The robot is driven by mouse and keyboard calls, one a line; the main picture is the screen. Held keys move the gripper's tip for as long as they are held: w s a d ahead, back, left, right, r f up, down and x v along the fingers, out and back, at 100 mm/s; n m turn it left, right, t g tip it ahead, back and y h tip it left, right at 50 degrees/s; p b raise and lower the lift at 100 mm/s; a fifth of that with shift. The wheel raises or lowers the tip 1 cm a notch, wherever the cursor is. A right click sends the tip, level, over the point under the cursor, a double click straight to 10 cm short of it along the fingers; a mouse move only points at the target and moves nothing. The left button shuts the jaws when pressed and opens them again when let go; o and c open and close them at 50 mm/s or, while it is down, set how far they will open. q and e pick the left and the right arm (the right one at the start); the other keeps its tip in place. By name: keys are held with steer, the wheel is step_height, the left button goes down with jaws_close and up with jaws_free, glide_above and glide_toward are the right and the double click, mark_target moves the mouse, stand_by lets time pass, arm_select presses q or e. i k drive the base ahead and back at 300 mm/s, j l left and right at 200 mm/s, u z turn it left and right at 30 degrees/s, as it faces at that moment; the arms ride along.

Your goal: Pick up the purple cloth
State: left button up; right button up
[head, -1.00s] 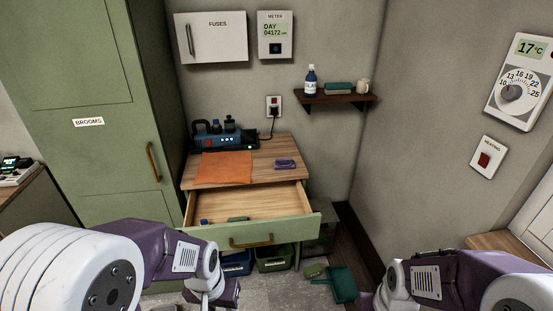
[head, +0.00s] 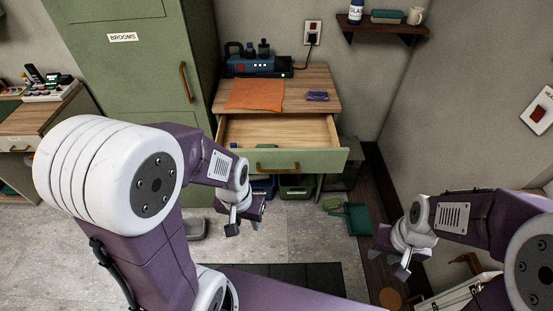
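The purple cloth (head: 317,96) lies folded small on the right part of the wooden bench top (head: 291,80). An orange cloth (head: 254,94) lies flat to its left. My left gripper (head: 246,228) hangs in front of the bench, below and to the left of the purple cloth and well apart from it. My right gripper (head: 391,262) is low at the right, also far from the cloth. Both grippers are small in the head view, and I cannot tell how far their fingers are apart. Nothing hides the purple cloth.
The bench drawer (head: 285,161) stands pulled out below the top. A blue device with bottles (head: 251,65) is at the back left. A green cabinet (head: 137,75) stands at the left. A wall shelf (head: 383,32) is at upper right. A green dustpan (head: 357,218) lies on the floor.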

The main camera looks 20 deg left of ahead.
mark_target(312, 95)
steer(key=i+j+z, duration=0.1)
steer(key=i+j, duration=0.35)
steer(key=i, duration=0.2)
steer(key=i+j+z, duration=0.1)
steer(key=i+j, duration=0.4)
steer(key=i, duration=0.15)
